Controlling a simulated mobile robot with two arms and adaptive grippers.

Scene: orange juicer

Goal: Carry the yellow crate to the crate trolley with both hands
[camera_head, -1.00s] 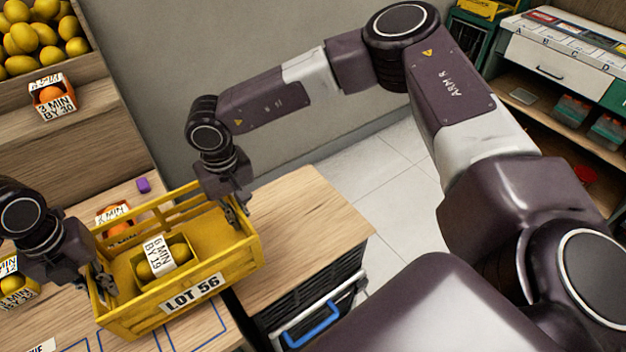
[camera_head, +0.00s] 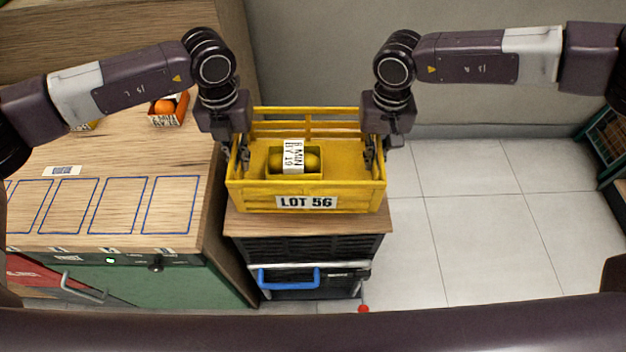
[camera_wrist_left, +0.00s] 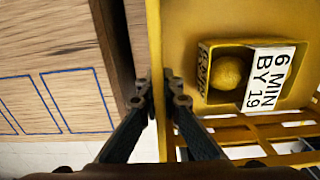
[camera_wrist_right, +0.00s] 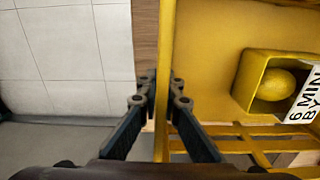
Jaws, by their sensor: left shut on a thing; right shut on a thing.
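The yellow crate (camera_head: 255,190), labelled LOT 56, is level in the head view, over a dark wooden-topped unit (camera_head: 300,226). I cannot tell whether it touches that top. It holds a small yellow box (camera_head: 316,166) of yellow fruit with a "6 MIN BY 19" label. My left gripper (camera_head: 243,160) is shut on the crate's left end wall, which also shows in the left wrist view (camera_wrist_left: 154,60). My right gripper (camera_head: 371,157) is shut on its right end wall, seen in the right wrist view (camera_wrist_right: 167,50). I cannot tell whether the unit is the crate trolley.
A wooden counter (camera_head: 190,140) with blue outlined squares stands at the left, with an orange box (camera_head: 168,110) of fruit on it. The unit has a blue handle (camera_head: 289,278). Tiled floor (camera_head: 470,220) at the right is open. A grey wall (camera_head: 330,60) stands behind.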

